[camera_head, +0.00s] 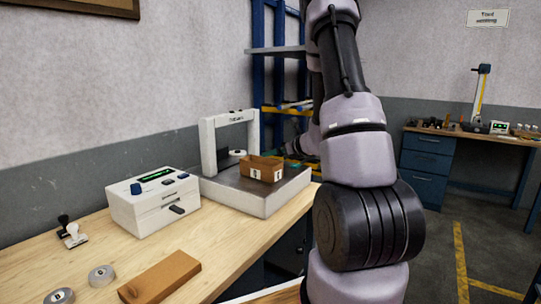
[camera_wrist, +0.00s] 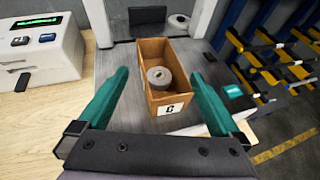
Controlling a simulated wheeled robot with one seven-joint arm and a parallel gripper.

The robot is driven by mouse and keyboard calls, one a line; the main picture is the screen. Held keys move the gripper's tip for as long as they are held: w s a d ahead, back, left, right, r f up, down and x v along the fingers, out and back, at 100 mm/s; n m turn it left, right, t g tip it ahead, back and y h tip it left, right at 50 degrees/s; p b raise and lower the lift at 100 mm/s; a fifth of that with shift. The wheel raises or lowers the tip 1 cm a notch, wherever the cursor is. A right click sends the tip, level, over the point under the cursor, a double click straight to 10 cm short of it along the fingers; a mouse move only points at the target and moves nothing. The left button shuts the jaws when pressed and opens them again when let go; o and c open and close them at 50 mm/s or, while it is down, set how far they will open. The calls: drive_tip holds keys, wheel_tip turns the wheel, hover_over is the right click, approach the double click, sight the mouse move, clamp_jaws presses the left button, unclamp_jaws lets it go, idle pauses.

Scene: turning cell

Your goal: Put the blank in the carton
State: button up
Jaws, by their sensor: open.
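The carton (camera_wrist: 152,98) is a small open-topped brown box labelled "C" on its near end. It stands on a grey plate, and it also shows in the head view (camera_head: 262,168). A round grey blank (camera_wrist: 160,78) with a central hole lies inside it on the floor. My gripper (camera_wrist: 160,73) is open, its teal fingers spread to the left and right of the carton in the wrist view. Nothing is held between them. How high the fingers are over the plate is hard to tell. In the head view my arm hides most of the gripper.
The grey plate (camera_head: 230,190) belongs to a white arched machine (camera_head: 208,145). A second round piece (camera_wrist: 178,22) is behind the carton. A white control box (camera_head: 152,200), stamps (camera_head: 72,232), discs (camera_head: 101,275) and a wooden block (camera_head: 160,277) are on the bench. A blue rack (camera_wrist: 265,60) stands right.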

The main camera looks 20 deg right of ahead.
drive_tip(key=s+a+r+n+g+y, duration=0.55)
drive_tip(key=s+a+r+n, duration=0.9)
drive_tip(key=a, duration=0.35)
drive_tip(key=s+d+r+n+h, duration=0.1)
drive_tip(key=s+r+n+h, duration=0.2)
drive_tip(key=s+n, duration=0.4)
drive_tip(key=s+d+r+n+h, duration=0.2)
drive_tip(key=s+n+h, duration=0.2)
drive_tip(key=s+n, duration=0.3)
drive_tip(key=s, duration=0.3)
drive_tip(key=shift+r, duration=0.4)
